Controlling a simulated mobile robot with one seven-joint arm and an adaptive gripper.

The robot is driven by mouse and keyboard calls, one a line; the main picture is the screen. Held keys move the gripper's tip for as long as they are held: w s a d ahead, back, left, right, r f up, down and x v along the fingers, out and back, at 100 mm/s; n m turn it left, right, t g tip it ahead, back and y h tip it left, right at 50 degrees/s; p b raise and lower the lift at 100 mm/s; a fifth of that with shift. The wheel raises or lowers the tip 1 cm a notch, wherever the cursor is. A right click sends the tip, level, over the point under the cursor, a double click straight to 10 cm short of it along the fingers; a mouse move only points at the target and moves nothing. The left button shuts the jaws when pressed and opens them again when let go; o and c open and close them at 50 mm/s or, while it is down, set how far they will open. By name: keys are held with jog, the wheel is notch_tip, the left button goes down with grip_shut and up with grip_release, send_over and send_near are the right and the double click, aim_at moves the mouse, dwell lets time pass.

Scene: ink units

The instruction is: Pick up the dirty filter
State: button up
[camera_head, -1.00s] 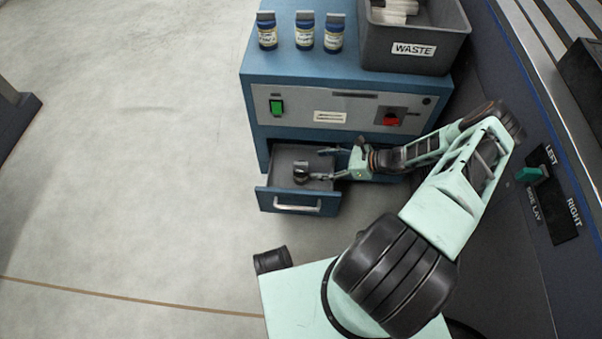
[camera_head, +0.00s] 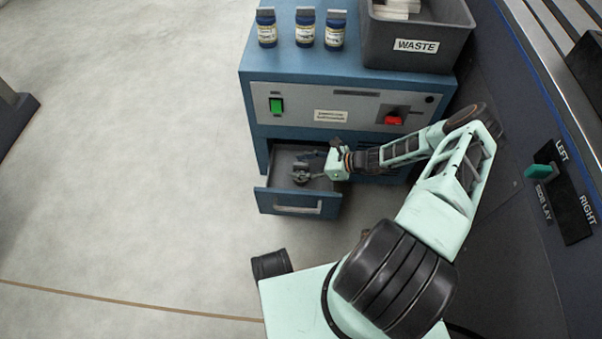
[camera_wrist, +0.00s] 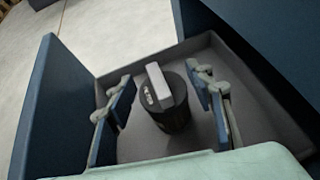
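The dirty filter (camera_wrist: 168,105) is a dark cylinder with a light grey tab on top. It stands in the open drawer (camera_head: 297,202) of the blue cabinet. My gripper (camera_wrist: 165,108) is open, with one finger on each side of the filter and a visible gap to both. In the head view the gripper (camera_head: 308,168) is inside the drawer and partly covers the filter (camera_head: 300,172). The filter's lower part is dim in the wrist view, and I see no contact with the fingers.
The drawer walls stand close around my gripper. On the cabinet top (camera_head: 290,70) are three small bottles (camera_head: 305,27) and a grey waste bin (camera_head: 417,40) with pale items in it. A panel with a green lever (camera_head: 541,171) is at the right.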

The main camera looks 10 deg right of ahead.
jog(key=c, duration=0.9)
